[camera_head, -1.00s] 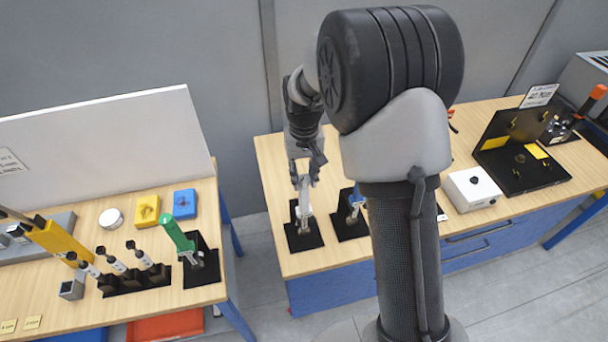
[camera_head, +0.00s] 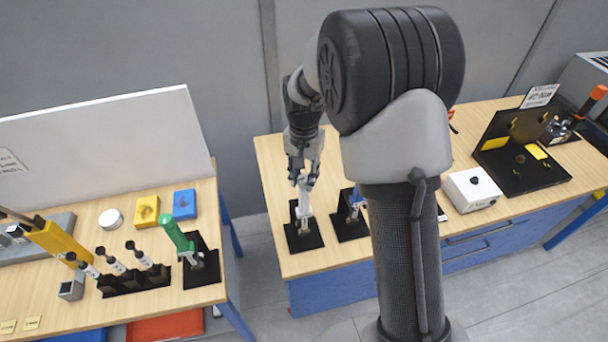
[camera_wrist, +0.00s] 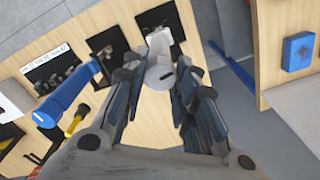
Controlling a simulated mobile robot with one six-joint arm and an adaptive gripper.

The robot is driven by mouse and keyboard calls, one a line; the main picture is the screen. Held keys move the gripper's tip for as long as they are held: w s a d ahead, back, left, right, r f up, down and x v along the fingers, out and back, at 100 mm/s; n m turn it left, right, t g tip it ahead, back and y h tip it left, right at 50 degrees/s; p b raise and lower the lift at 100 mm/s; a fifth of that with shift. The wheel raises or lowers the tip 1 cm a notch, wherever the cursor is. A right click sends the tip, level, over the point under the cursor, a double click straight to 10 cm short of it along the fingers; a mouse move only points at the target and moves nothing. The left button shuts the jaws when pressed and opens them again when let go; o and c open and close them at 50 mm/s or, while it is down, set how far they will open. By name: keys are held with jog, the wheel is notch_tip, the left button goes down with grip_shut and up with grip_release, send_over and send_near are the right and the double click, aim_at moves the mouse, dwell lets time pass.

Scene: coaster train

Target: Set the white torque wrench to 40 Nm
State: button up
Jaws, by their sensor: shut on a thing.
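The white torque wrench (camera_head: 304,208) stands roughly upright in a black square holder (camera_head: 293,240) near the left front of the right-hand bench. My gripper (camera_head: 304,180) is at the top of its handle. In the wrist view the pale round handle end (camera_wrist: 159,72) sits between my dark fingers, and my gripper (camera_wrist: 155,85) is shut on it. The scale and its setting cannot be read in either view.
A blue-handled wrench (camera_wrist: 65,100) stands in its own holder close beside the white one. The left bench carries a green-handled tool (camera_head: 178,236) and a blue block (camera_head: 185,204). A white box (camera_head: 471,189) is further right. A gap separates the benches.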

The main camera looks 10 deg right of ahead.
aim_at(304, 178)
dwell(0.3)
jog(key=o, duration=1)
jog(key=shift+o, duration=0.2)
jog(key=shift+r, duration=0.1)
notch_tip(304, 178, up, 12)
